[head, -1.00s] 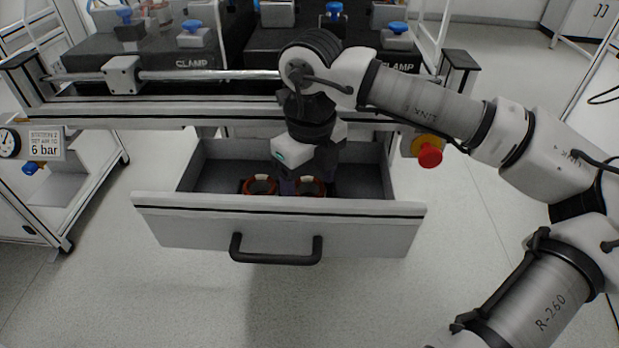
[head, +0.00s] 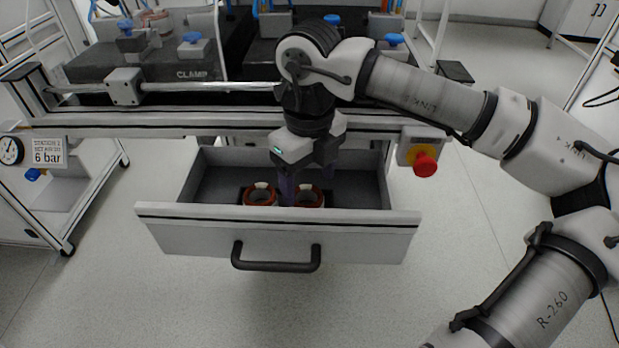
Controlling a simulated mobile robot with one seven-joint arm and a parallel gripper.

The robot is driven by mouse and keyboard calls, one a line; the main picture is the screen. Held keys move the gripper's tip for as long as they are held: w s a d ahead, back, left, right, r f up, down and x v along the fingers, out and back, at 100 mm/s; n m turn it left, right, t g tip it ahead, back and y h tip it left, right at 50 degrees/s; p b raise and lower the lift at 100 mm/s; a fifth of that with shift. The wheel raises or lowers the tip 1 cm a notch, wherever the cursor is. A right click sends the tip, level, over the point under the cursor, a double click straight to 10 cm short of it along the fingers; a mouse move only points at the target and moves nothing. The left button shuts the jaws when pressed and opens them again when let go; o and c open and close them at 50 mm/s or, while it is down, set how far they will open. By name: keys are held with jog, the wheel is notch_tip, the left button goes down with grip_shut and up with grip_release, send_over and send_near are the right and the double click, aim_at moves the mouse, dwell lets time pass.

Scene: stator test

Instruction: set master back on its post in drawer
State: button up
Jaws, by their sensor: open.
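The drawer (head: 360,242) is pulled open below the bench. Two copper-red rings with pale marks stand side by side inside it, a left ring (head: 260,196) and a right ring (head: 309,197). I cannot tell which one is the master. My gripper (head: 302,194) points down into the drawer, with its purplish fingers at the right ring and the gap between the rings. It is open. One finger hides part of the space between the rings. The posts are hidden, and I cannot tell whether the fingers touch a ring.
The bench rail (head: 210,88) runs just behind my gripper. A red emergency button (head: 424,164) sticks out right of the drawer. Black clamp fixtures (head: 150,62) stand on the bench. The drawer's right side has free room, and the floor in front is clear.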

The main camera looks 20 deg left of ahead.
jog(key=shift+r, duration=0.6)
jog(key=o, duration=0.6)
notch_tip(320, 180, up, 14)
jog(key=shift+f+p, duration=0.15)
jog(key=shift+p, duration=1.05)
